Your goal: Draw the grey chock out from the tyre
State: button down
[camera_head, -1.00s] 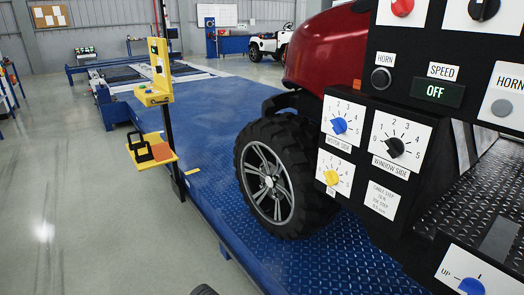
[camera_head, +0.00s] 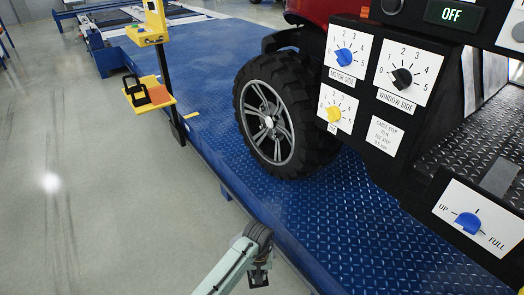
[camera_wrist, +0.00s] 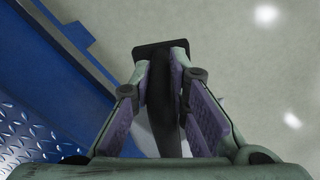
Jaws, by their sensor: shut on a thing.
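The black tyre (camera_head: 270,118) with a grey spoked wheel stands on the blue deck, under the red vehicle body. No grey chock shows clearly against its visible side; the tyre's far side is hidden. My gripper (camera_head: 259,276) is low in the head view, beside the deck's near edge and well apart from the tyre. In the wrist view my gripper's fingers are closed on a dark bar-like thing (camera_wrist: 161,88) with a flat, squarish black end. I cannot tell whether this is the grey chock.
A black control panel (camera_head: 395,95) with knobs stands right of the tyre. A yellow shelf (camera_head: 152,95) with a black looped item (camera_head: 138,92) hangs on a black post (camera_head: 171,75) left of it. The blue deck edge (camera_head: 235,190) runs diagonally. Grey floor (camera_head: 100,200) at left is clear.

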jog(key=s+a+r+p, duration=0.2)
jog(key=s+a, duration=0.3)
jog(key=a, duration=0.2)
jog(key=s+a+r+p, duration=0.3)
jog(key=s+a, duration=0.3)
jog(key=a, duration=0.2)
jog(key=shift+p, duration=0.35)
dwell(0.4)
jog(key=shift+a, duration=0.1)
